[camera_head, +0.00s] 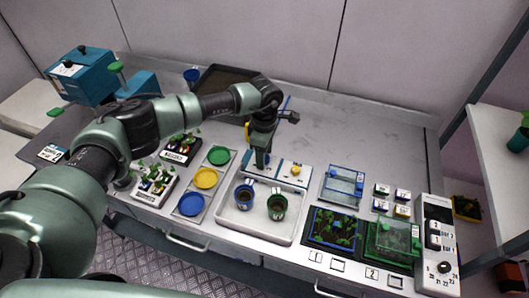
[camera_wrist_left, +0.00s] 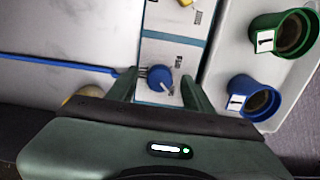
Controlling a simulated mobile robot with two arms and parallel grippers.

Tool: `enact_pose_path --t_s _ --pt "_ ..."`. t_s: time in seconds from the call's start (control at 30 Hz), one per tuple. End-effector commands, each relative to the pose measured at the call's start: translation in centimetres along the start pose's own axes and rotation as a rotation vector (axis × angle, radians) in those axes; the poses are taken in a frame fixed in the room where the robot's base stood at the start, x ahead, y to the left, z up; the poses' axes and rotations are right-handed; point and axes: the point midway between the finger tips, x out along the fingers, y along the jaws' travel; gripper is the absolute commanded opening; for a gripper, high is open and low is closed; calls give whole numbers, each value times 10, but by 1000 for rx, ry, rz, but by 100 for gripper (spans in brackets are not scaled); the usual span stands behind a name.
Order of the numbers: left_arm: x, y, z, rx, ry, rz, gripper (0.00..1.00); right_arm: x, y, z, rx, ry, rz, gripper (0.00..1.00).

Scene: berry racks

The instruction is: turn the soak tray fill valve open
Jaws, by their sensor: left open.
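A white valve panel (camera_head: 305,172) stands along the back edge of the white soak tray (camera_head: 262,237). It carries a yellow knob (camera_head: 295,170) and a blue knob (camera_wrist_left: 160,78) with a pale pointer. I cannot read the panel's small print. My left gripper (camera_head: 262,158) is over the panel's left end, pointing down, and hides the blue knob in the head view. In the left wrist view the open left gripper (camera_wrist_left: 159,90) has one finger on each side of the blue knob; contact is not clear. My right gripper is not in view.
A blue pot (camera_head: 244,197) and a green pot (camera_head: 277,206) stand in the tray. Coloured discs (camera_head: 206,178) lie to its left, a seedling tray (camera_head: 333,228) to its right. A blue hose (camera_wrist_left: 60,62) runs left of the panel.

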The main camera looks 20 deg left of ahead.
Motion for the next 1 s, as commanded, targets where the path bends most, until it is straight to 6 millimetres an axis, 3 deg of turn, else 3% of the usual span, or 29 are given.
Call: enact_pose_path --t_s 0.13,0.3,0.67,1.0 --pt "0 0 0 0 0 0 49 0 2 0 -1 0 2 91" --pt "0 0 0 0 0 0 1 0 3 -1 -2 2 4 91" --pt "1 0 0 -39 -1 0 0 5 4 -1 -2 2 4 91" --pt "2 1 1 -261 -2 3 0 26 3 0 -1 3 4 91"
